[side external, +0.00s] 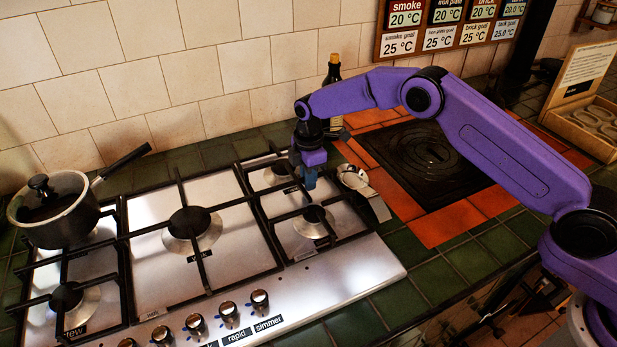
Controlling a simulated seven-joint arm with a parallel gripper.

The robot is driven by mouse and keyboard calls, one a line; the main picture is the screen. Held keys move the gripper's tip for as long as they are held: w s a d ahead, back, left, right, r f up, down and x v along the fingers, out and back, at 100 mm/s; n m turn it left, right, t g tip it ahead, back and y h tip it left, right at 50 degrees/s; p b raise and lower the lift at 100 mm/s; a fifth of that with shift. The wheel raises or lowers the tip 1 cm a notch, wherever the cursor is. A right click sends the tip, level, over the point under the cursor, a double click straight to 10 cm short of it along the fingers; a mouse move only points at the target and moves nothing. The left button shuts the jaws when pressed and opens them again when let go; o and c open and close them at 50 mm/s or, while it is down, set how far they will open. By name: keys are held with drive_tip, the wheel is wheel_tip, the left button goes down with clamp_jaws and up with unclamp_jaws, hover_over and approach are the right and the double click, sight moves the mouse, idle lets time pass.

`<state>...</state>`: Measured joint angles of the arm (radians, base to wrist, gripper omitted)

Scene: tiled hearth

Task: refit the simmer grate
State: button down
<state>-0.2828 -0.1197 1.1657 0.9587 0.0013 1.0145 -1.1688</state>
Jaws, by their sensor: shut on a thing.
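The simmer grate (262,215), a black bar frame, is at the right section of the steel hob (345,262), around the rear and front right burners (313,220). My gripper (308,184) points down at its right part, shut on a bar between the two burners. The fingers hide the exact contact. I cannot tell whether the grate is seated or slightly raised.
A saucepan (50,228) stands on the left grate, its handle pointing to the wall. A small metal pan or ladle (353,179) lies right of my gripper. A dark bottle (334,72) stands behind it. A black iron plate (430,160) sits among orange tiles.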

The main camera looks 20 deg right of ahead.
drive_tip(key=shift+w+f, duration=0.1)
drive_tip(key=shift+f, duration=0.15)
idle(0.4)
drive_tip(key=c, duration=1.1)
unclamp_jaws()
drive_tip(key=shift+f, duration=0.15)
wheel_tip(320, 180, up, 18)
drive_tip(key=shift+f, duration=0.15)
